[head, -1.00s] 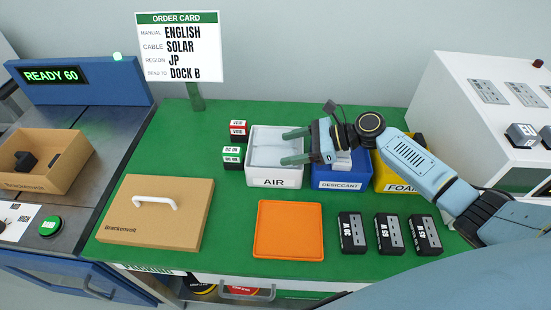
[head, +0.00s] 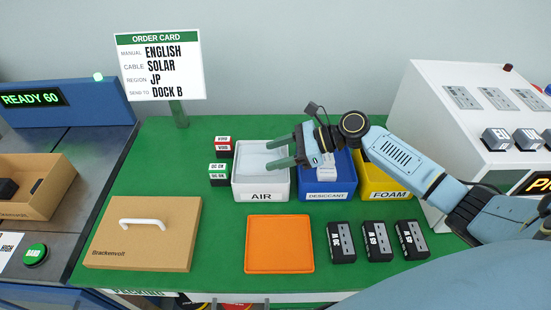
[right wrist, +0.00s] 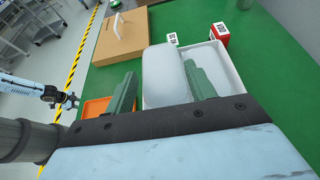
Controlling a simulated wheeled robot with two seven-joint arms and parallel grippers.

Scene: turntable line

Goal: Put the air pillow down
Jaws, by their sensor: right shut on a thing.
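My right gripper (head: 270,155) is over the white AIR bin (head: 261,192), with its green fingers pointing left. In the right wrist view, a pale, puffy air pillow (right wrist: 165,75) sits between the two green fingers (right wrist: 160,88), and the gripper is shut on it. The pillow overlaps the bin's near wall there; in the head view, white pillow shapes show at the bin's mouth, and I cannot tell how high the held one is. My left gripper (right wrist: 70,99) shows small at the left of the right wrist view, away from the table, its jaws apart and empty.
An orange tray (head: 279,244) lies in front of the bins, with several black adapters (head: 341,242) to its right. A closed cardboard box (head: 143,235) with a white handle is at the left. Blue DESICCANT (head: 328,190) and yellow FOAM (head: 385,188) bins stand beside the AIR bin.

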